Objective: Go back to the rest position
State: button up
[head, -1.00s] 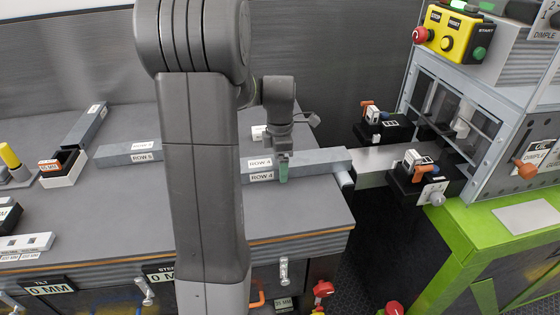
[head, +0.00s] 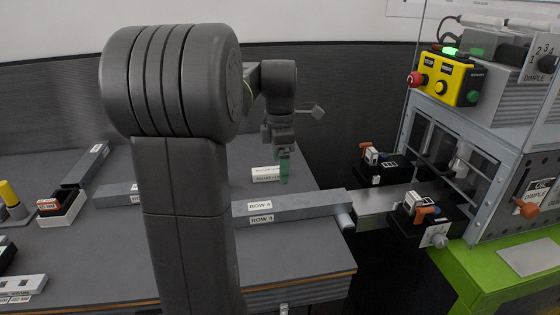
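My gripper (head: 284,172) points down above the grey table (head: 290,270), behind the long grey bar labelled ROW 4 (head: 290,207). Green shows at its fingertips; whether the fingers are apart or closed is too small to tell. A small white label block (head: 266,173) sits just left of the fingertips. My large dark arm link stands in front and hides part of the table and of the bars behind it.
A green bench (head: 460,272) with a caged machine (head: 455,130) stands on the right, with a yellow button box (head: 450,78) on top. Black clamp blocks (head: 425,220) flank a metal plate (head: 385,208). Another bar (head: 85,165) and a small white bin (head: 62,212) lie left.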

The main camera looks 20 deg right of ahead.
aim_at(280, 203)
dwell(0.4)
notch_tip(280, 203, down, 14)
jog(key=shift+r, duration=0.4)
jog(key=shift+r, duration=0.1)
dwell(0.4)
